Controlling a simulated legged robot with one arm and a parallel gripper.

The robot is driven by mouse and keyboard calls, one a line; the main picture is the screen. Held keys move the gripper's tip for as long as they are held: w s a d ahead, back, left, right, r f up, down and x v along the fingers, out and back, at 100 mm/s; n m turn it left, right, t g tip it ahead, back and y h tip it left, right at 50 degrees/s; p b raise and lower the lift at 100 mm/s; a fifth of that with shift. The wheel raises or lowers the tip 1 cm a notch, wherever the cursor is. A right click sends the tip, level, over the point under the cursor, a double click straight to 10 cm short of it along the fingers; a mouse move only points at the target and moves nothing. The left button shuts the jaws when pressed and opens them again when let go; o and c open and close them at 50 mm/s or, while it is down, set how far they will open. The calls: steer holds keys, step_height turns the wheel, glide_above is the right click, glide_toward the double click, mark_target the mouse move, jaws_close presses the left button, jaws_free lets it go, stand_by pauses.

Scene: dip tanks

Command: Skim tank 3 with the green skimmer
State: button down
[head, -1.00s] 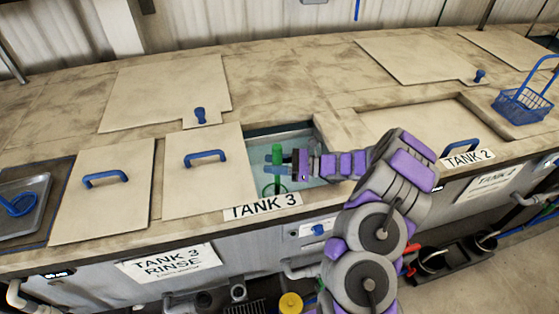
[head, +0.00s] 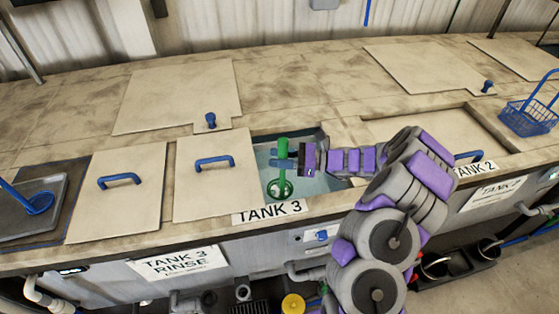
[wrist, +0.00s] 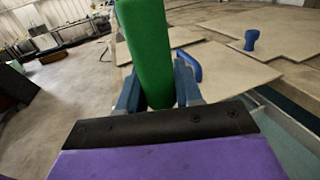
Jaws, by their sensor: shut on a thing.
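The green skimmer (head: 283,152) is upright in my gripper (head: 288,158), over the open part of tank 3 (head: 318,183). Its round green hoop (head: 280,188) hangs at the bottom, near the tank's front edge and its TANK 3 label (head: 269,211). I cannot tell whether the hoop touches the water. In the wrist view the thick green handle (wrist: 150,55) stands between the blue-grey fingers, which are shut on it. A pale lid with a blue handle (head: 215,162) sits left of the opening.
The rinse lid (head: 118,200) lies further left, beside a grey tray holding a blue skimmer (head: 38,203). A blue basket (head: 528,115) stands at the far right. A blue knob (head: 211,120) rises behind tank 3. Tank 2's covered recess (head: 430,128) is to the right.

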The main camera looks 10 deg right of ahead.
mark_target(279, 139)
step_height(279, 139, up, 8)
steer(key=p, duration=0.4)
steer(key=shift+r+p, duration=0.2)
steer(key=shift+p, duration=0.15)
